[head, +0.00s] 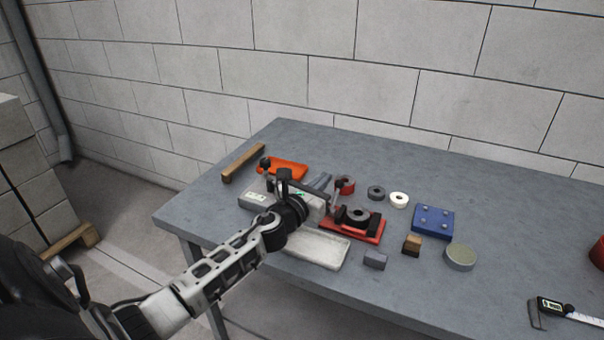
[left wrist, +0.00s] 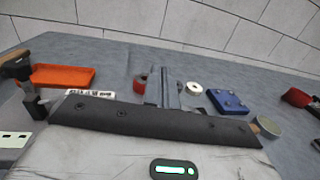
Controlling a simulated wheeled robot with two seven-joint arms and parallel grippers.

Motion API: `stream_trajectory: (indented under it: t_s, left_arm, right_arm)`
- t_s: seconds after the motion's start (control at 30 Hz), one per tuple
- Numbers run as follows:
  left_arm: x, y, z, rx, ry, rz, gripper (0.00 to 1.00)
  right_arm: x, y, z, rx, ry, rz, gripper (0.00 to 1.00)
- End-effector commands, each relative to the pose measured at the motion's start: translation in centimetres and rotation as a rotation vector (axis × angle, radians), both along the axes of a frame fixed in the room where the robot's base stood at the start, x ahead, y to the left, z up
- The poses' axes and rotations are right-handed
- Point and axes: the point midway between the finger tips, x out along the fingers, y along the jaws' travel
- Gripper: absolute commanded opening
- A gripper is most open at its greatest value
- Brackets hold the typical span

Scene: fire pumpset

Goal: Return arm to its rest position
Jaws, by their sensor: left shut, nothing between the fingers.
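My left arm (head: 225,272) reaches from the lower left over the near left part of the grey table (head: 500,205). My left gripper (head: 324,181) is over the table beside the red fixture (head: 372,232) that carries a dark ring (head: 358,214). The gripper's grey fingers, also seen in the left wrist view (left wrist: 170,92), are together with nothing visible between them. The wrist and gripper body hide part of a light grey device (head: 256,197) and a pale tray (head: 318,250). My right gripper is out of view.
An orange tray (head: 284,168) and a wooden bar (head: 243,163) lie at the back left. A red ring (head: 345,185), white ring (head: 399,199), blue studded block (head: 433,221) and grey disc (head: 460,258) stand right of the gripper. A caliper (head: 570,312) lies at the near right. The table's back right is clear.

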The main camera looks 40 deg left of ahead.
Motion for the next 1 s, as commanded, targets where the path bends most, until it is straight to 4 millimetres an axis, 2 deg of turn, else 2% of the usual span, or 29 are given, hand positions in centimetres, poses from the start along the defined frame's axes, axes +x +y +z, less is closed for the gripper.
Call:
stream_trajectory:
  t_s: [0.1,0.3,0.47,0.67,0.77,0.87,0.97,1.0]
  left_arm:
    - [-2.6,-0.1,1.7,0.005,0.003,-0.005,0.0]
    - [-5.5,-0.2,3.5,0.002,0.002,-0.002,0.0]
    - [-6.6,-0.2,4.1,0.0,0.002,-0.001,0.0]
    - [-6.8,-0.2,4.3,-0.002,0.001,-0.001,0.0]
    - [-7.1,-0.4,4.0,-0.064,0.005,0.015,0.0]
    - [-8.5,-0.9,2.7,-0.322,0.026,0.089,0.0]
    - [-11.7,-1.9,0.0,-0.798,0.066,0.255,0.0]
    - [-13.5,-2.6,-1.4,-1.024,0.086,0.349,0.0]
  right_arm:
    - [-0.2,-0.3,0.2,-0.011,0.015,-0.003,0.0]
    - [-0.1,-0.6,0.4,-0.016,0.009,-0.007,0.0]
    - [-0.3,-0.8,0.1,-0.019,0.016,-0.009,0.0]
    - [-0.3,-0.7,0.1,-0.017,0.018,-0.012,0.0]
    - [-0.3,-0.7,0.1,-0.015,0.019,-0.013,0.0]
    - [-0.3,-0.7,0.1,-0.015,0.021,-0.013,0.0]
    - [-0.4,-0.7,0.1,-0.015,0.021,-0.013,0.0]
    - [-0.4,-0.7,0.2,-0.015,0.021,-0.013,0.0]
